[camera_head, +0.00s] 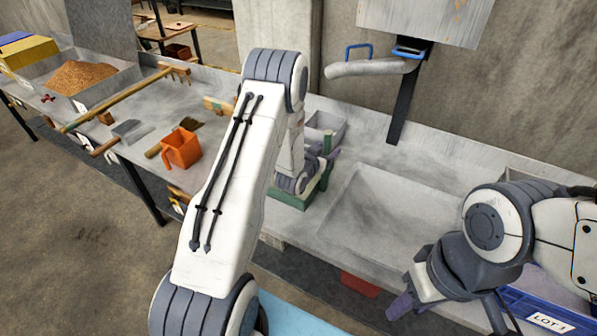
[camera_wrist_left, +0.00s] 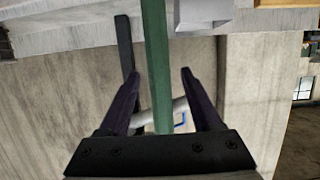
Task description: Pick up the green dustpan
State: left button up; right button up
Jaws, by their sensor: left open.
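The green dustpan (camera_head: 291,198) stands on the grey counter behind my left arm, with its pan low and its green handle upright. My left arm hides part of it. My left gripper (camera_head: 328,160) is at the handle. In the left wrist view the green handle (camera_wrist_left: 155,45) runs between the two dark fingers of my left gripper (camera_wrist_left: 162,74). The fingers are open, with a gap on both sides of the handle. My right gripper (camera_head: 420,290) hangs at the lower right, away from the dustpan; its jaw opening is unclear.
A grey sink basin (camera_head: 390,213) lies right of the dustpan, and a small grey bin (camera_head: 325,124) is behind it. An orange scoop (camera_head: 181,148), hand tools and a grain tray (camera_head: 78,78) are on the left. A blue crate (camera_head: 545,312) is at the lower right.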

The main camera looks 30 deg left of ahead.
pick_arm(q)
jog(key=shift+p+x, duration=0.4)
jog(key=shift+x, duration=1.55)
grip_shut()
jog(key=shift+a+r, duration=0.1)
